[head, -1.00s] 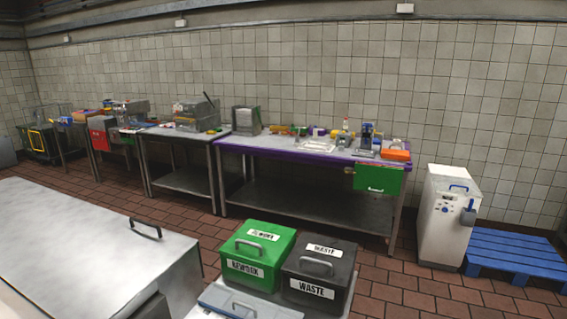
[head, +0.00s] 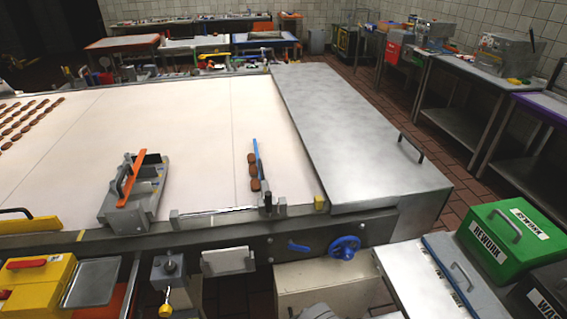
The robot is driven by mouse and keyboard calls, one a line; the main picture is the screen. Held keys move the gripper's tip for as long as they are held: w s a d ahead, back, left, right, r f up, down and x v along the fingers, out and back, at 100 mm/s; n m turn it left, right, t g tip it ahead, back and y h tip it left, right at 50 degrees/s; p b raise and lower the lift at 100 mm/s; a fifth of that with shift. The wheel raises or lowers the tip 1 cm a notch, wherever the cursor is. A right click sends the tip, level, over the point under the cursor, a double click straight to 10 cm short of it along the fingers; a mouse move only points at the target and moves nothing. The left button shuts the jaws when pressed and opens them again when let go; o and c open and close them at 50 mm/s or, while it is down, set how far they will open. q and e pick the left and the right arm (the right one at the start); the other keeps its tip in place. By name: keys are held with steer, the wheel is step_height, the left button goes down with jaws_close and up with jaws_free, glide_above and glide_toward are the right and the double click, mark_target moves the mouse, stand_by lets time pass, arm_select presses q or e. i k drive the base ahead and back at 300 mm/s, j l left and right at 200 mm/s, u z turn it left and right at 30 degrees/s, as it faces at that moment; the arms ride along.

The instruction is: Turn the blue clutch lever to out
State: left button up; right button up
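A small blue lever (head: 299,247), which looks like the clutch lever, sits on the dark front rail of the conveyor machine. It lies nearly level, tilted slightly. It is just left of a blue handwheel (head: 344,247) on the same rail. Any markings by the lever are too small to read. Neither of my grippers is in view.
The pale belt (head: 200,110) carries brown biscuits (head: 28,118) at the left. An orange-levered fixture (head: 130,195) stands on the belt's near edge. A metal cover (head: 345,125) closes the right end. A green REWORK bin (head: 510,240) stands at the right. Brick floor is clear behind it.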

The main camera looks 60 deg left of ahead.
mark_target(291, 246)
steer(key=u, duration=2.2)
